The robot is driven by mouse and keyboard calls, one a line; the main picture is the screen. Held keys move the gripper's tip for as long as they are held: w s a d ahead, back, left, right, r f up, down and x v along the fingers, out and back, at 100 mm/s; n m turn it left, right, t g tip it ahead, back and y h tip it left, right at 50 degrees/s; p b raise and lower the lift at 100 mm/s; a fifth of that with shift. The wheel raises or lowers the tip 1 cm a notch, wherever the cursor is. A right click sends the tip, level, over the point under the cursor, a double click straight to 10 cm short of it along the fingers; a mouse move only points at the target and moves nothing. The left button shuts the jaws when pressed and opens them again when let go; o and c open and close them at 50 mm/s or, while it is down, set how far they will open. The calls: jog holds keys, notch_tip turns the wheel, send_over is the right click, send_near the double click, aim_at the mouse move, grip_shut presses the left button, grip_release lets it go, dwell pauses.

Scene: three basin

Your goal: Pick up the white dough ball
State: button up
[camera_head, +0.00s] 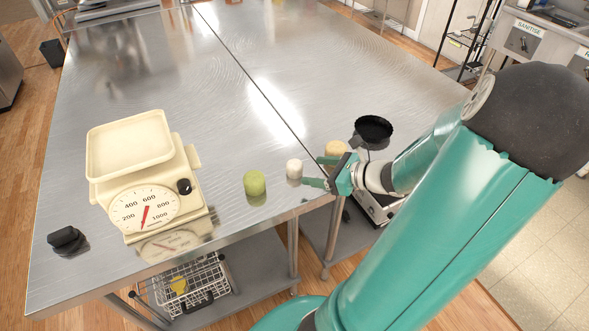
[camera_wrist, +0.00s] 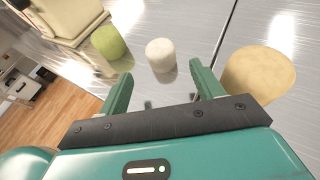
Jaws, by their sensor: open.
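The white dough ball (camera_head: 294,169) stands on the steel table (camera_head: 240,90) near its front edge. In the wrist view the white dough ball (camera_wrist: 160,55) lies ahead of my gripper, roughly between the lines of the two fingers and beyond their tips. My gripper (camera_head: 318,172) is just right of the ball in the head view, with its fingers apart. The wrist view also shows my gripper (camera_wrist: 162,80) open, with nothing between the fingers. The ball looks free of the fingers.
A green dough ball (camera_head: 254,183) stands left of the white one. A tan dough piece (camera_wrist: 258,72) is close to my right finger. A cream kitchen scale (camera_head: 145,180) stands further left. A black round dish (camera_head: 373,130) is behind my wrist.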

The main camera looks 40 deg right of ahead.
aim_at(294, 166)
jog(key=x, duration=0.8)
jog(key=shift+w+d+r, duration=0.1)
jog(key=shift+r, duration=0.15)
jog(key=shift+c, duration=0.3)
jog(key=c, duration=1)
